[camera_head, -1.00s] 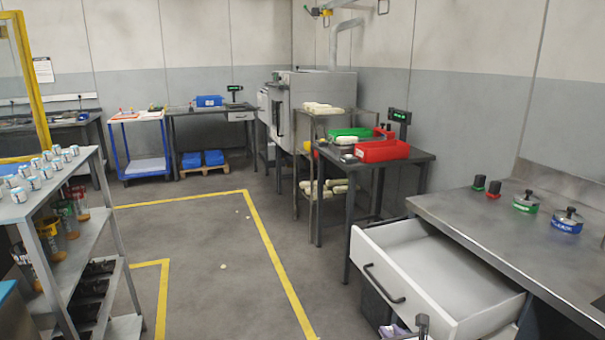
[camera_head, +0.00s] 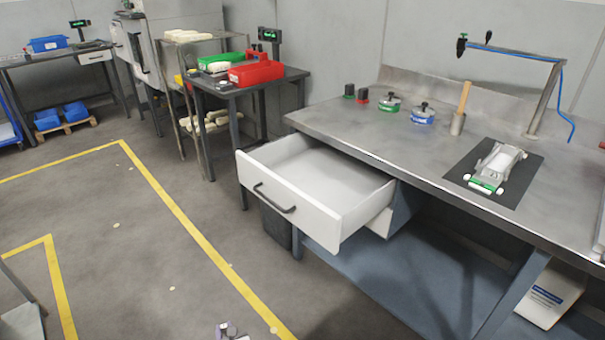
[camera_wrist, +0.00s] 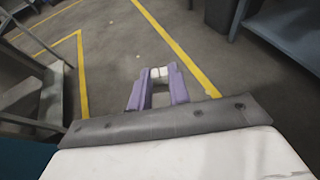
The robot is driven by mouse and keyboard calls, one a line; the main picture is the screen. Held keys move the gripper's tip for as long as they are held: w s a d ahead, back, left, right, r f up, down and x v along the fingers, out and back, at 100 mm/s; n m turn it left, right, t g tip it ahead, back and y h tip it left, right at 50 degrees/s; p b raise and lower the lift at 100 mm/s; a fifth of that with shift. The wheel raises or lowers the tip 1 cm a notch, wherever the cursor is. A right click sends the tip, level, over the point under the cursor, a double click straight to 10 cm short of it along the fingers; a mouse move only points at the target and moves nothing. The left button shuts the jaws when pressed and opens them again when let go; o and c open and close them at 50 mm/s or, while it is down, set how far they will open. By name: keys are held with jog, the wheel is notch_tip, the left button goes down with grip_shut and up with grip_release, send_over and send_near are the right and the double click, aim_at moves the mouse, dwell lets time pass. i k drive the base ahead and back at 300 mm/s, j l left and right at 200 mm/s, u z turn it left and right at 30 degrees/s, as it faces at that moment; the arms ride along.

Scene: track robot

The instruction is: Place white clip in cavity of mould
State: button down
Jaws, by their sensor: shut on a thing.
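My gripper (camera_wrist: 160,82) has purple fingers, and a small white clip (camera_wrist: 160,72) sits between their tips in the wrist view. It is shut on the clip above the floor. In the head view, only the top of my gripper (camera_head: 229,331) shows at the bottom edge. A grey, mould-like block (camera_head: 498,166) with a green strip and white ends lies on a black mat (camera_head: 524,177) on the right workbench. I cannot make out its cavity at this distance. My gripper is well apart from it, to the lower left in the picture.
An open, empty white drawer (camera_head: 310,205) sticks out from the steel workbench (camera_head: 345,125). Weights, a wooden-handled tool (camera_head: 460,110) and a bent post (camera_head: 546,95) stand on the bench. A red bin (camera_head: 256,74) is on a side table.

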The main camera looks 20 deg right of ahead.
aim_at(501, 165)
jog(key=k+l+z, duration=0.15)
jog(key=l, duration=0.2)
jog(key=k+l+z, duration=0.1)
jog(key=k+l, duration=0.15)
jog(key=l, duration=0.15)
jog(key=k+l+z, duration=0.15)
jog(key=l, duration=0.25)
